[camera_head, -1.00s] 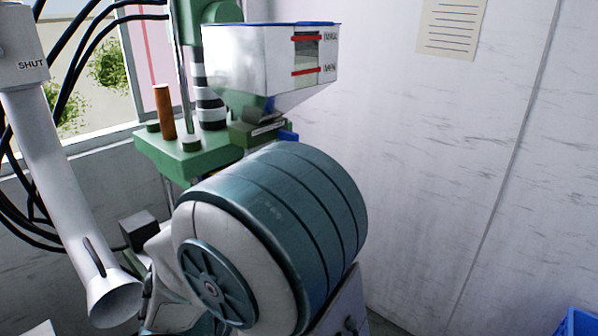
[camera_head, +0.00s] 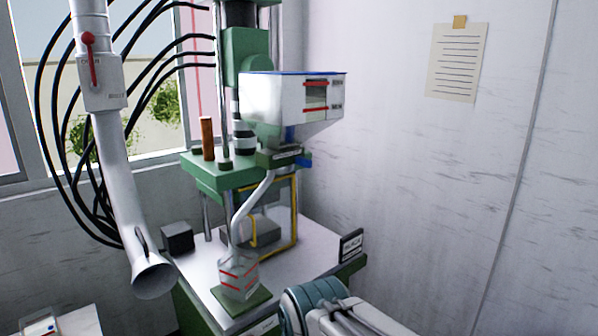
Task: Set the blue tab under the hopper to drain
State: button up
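The hopper (camera_head: 275,103) is a pale metal box with a blue rim, a sight window with red lines and a tapered bottom. It is mounted on the green moulding machine (camera_head: 215,172). The blue tab (camera_head: 304,161) sticks out to the right just under the hopper's outlet; its marking is too small to read. A pale tube (camera_head: 248,205) runs from below the outlet down to a clear container with red lines (camera_head: 238,276) on a green pad. My arm shows at the bottom edge, below the tab and apart from it. My gripper is not in view.
A white extraction duct (camera_head: 118,180) with a red lever (camera_head: 89,60) hangs at the left. A dark box (camera_head: 177,238) and a small sign (camera_head: 351,245) are on the machine's table. Black hoses loop behind the duct. Space right of the hopper is free up to the wall.

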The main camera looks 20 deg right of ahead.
aim_at(300, 161)
jog(key=k, duration=0.95)
jog(key=z, duration=0.65)
jog(key=i, duration=0.65)
jog(key=z, duration=0.5)
jog(key=i, duration=1.15)
jog(key=u, duration=0.6)
